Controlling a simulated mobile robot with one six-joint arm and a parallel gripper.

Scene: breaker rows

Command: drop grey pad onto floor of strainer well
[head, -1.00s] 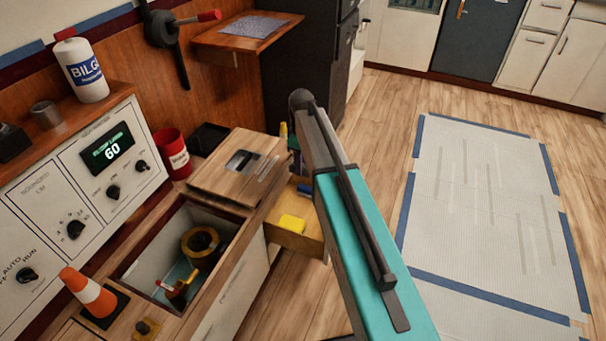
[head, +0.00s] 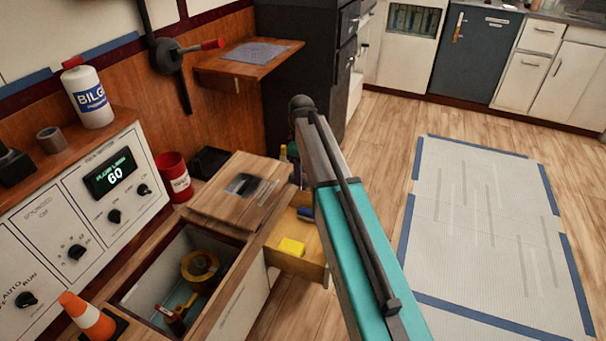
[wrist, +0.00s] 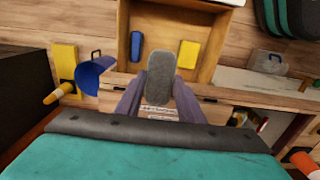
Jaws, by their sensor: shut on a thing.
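My gripper (wrist: 159,100) is shut on the grey pad (wrist: 160,72) in the wrist view. The pad is rounded and upright between the two purple-grey fingers. It shows in front of an open wooden drawer (wrist: 207,20). In the head view, my arm hides the gripper and the pad. The strainer well (head: 152,284) is the open box-like hatch in the counter at lower left of the head view. A yellow ring-topped part (head: 200,264) and a red-and-yellow valve-like part (head: 176,312) stand inside. Much of its floor is hidden.
The open drawer also shows in the head view (head: 310,267) beside the well, holding a yellow pad (head: 291,247) and a blue pad (head: 306,212). A wooden lid (head: 225,205) lies behind the well. An orange cone (head: 88,318) and red cup (head: 174,177) stand nearby.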

